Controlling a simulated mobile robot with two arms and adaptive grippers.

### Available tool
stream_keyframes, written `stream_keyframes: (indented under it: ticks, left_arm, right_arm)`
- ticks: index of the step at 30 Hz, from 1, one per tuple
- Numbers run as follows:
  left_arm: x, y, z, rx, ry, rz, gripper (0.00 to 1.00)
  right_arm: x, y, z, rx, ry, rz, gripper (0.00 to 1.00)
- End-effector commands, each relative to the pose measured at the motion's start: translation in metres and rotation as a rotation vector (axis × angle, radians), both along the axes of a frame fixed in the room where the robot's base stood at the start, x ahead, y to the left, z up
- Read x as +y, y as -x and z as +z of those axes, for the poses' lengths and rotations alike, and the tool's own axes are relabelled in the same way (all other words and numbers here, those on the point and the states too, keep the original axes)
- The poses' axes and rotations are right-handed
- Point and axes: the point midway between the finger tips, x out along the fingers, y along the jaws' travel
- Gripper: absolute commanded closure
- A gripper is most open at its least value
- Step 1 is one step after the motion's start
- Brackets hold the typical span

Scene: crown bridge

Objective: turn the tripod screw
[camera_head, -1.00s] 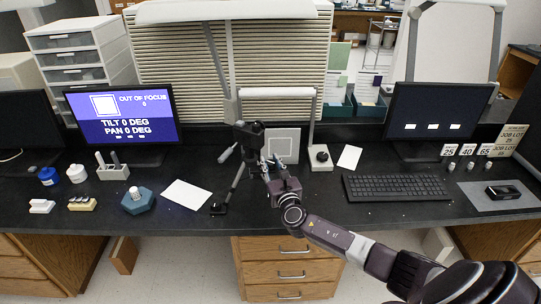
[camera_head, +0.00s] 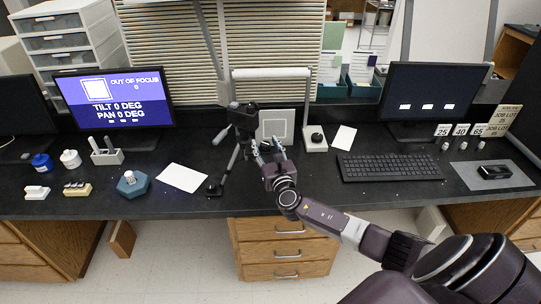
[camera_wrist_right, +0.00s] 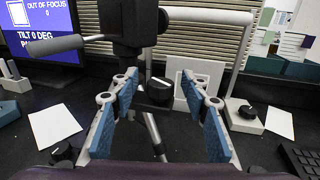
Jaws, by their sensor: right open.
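A black tripod (camera_head: 243,116) stands on the bench left of my right gripper (camera_head: 267,149). A black knob with a white mark (camera_wrist_right: 159,91) shows between the blue-padded fingers of my right gripper (camera_wrist_right: 161,84) in that view. I cannot tell how far beyond the fingertips it is. The gripper is open, with nothing held. My left gripper is out of view.
A monitor (camera_head: 113,97) at left reads out of focus, tilt 0 and pan 0. A white-based knob box (camera_head: 315,139), a keyboard (camera_head: 388,167) and a blank sheet (camera_head: 182,177) lie around. A square target plate (camera_head: 277,124) stands behind the gripper.

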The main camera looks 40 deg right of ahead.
Motion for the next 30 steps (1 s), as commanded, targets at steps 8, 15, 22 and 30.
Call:
stream_keyframes:
  ticks: [8,15,22,30]
  left_arm:
    - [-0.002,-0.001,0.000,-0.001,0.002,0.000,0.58]
    - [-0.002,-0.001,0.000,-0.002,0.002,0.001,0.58]
    - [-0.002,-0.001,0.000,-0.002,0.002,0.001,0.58]
    - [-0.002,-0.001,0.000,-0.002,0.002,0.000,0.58]
  right_arm:
    - [0.015,0.048,-0.001,0.002,0.000,0.001,0.58]
    - [0.029,0.088,0.000,0.001,0.001,0.000,0.58]
    - [0.034,0.104,0.001,-0.002,0.002,-0.001,0.58]
    - [0.035,0.105,0.001,-0.002,0.002,-0.002,0.58]
